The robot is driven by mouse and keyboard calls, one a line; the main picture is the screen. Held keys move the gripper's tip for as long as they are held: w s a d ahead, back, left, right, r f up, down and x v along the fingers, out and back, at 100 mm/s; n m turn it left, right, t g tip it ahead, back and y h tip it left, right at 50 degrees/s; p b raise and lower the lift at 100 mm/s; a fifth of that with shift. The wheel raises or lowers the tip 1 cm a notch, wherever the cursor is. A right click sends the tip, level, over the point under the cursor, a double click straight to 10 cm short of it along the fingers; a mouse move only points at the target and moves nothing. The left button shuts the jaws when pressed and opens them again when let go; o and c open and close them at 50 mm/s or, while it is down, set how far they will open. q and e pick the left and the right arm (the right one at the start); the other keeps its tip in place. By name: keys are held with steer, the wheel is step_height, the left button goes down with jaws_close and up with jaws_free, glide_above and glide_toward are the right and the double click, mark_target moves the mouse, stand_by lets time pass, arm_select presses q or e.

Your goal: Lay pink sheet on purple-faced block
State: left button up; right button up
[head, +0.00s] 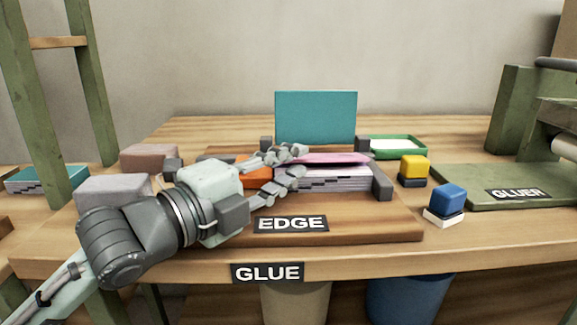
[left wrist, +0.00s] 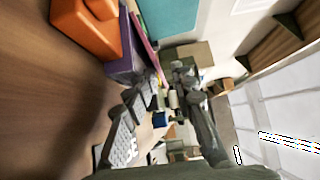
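The pink sheet (head: 335,159) lies on or just above the top of the purple-faced block (head: 325,178); I cannot tell whether they touch all along. In the left wrist view the pink sheet (left wrist: 147,42) is a thin strip beside the block's purple face (left wrist: 124,64). My left gripper (head: 302,162) is at the left end of the sheet, one finger above and one below its level. In the left wrist view the fingers (left wrist: 167,74) stand apart. They hide the sheet's left end. My right gripper is not in view.
An orange block (head: 257,177) sits behind the fingers. Dark posts (head: 381,182) bound the wooden EDGE board (head: 395,223). A teal panel (head: 316,117) stands behind. Grey blocks (head: 113,190) are left; yellow (head: 413,166) and blue (head: 448,197) blocks, a green tray (head: 421,152) and the GLUER board (head: 465,180) are right.

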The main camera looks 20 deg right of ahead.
arm_select(q)
steer(key=shift+r, duration=0.25)
steer(key=shift+r+p, duration=0.45)
steer(key=shift+r, duration=0.15)
steer(key=v, duration=0.3)
steer(key=b+v, duration=0.1)
steer(key=v, duration=0.7)
steer(key=shift+w+a+f, duration=0.1)
steer(key=shift+f, duration=0.3)
steer(key=shift+s+a, duration=0.3)
steer(key=shift+a, duration=0.05)
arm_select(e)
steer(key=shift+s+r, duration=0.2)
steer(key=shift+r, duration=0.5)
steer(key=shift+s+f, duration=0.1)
